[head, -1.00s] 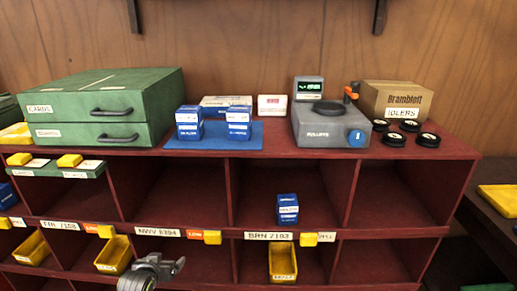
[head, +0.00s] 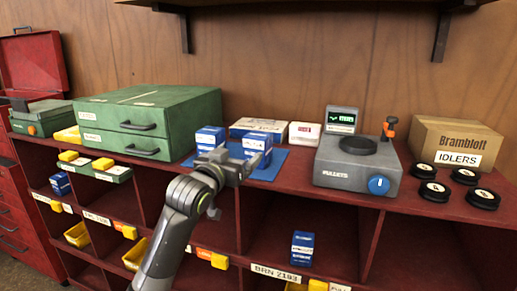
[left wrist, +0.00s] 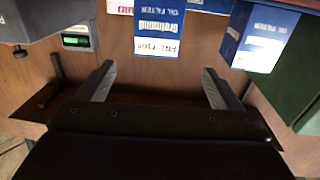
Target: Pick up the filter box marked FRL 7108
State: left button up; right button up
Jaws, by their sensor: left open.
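Two blue-and-white filter boxes stand upright on a blue mat (head: 272,170) on top of the red shelf unit. The right box (head: 258,143) also shows in the left wrist view (left wrist: 158,28), upside down, with a label that seems to read FRL 710 and an unclear last digit. The left box (head: 210,139) shows at the right of the wrist view (left wrist: 262,38); its label is unreadable. My left gripper (head: 234,163) is open and empty, in front of the boxes, its fingers apart from both. The right box lies roughly between the finger lines, beyond the tips.
A white-and-blue flat box (head: 257,127) and a small white box (head: 305,134) are behind the mat. A grey scale (head: 358,165) stands to the right, green drawers (head: 150,118) to the left. A blue box (head: 302,248) sits in a cubby below.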

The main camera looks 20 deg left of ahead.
aim_at(253, 143)
pick_arm(q)
jog(key=w, duration=0.4)
jog(key=w+d+p, duration=0.1)
jog(key=w, duration=0.1)
jog(key=shift+w+d, duration=0.1)
jog(key=shift+w, duration=0.6)
jog(key=shift+w+d+p, duration=0.1)
jog(key=shift+w+p, duration=0.3)
jog(key=shift+w, duration=0.2)
jog(key=shift+w+d+f+p, duration=0.15)
jog(key=shift+w+p, duration=0.15)
jog(key=shift+w, duration=0.7)
jog(key=shift+w+d+f+p, duration=0.1)
jog(key=shift+w+p, duration=0.15)
jog(key=shift+w, duration=0.7)
pick_arm(e)
jog(key=shift+w+d+r, duration=0.15)
jog(key=shift+d+r, duration=0.15)
jog(key=shift+r, duration=0.5)
jog(key=shift+w+d+r, duration=0.15)
jog(key=shift+d+r, duration=0.15)
jog(key=shift+r, duration=0.5)
pick_arm(q)
jog(key=shift+r, duration=0.15)
jog(key=c, duration=1.3)
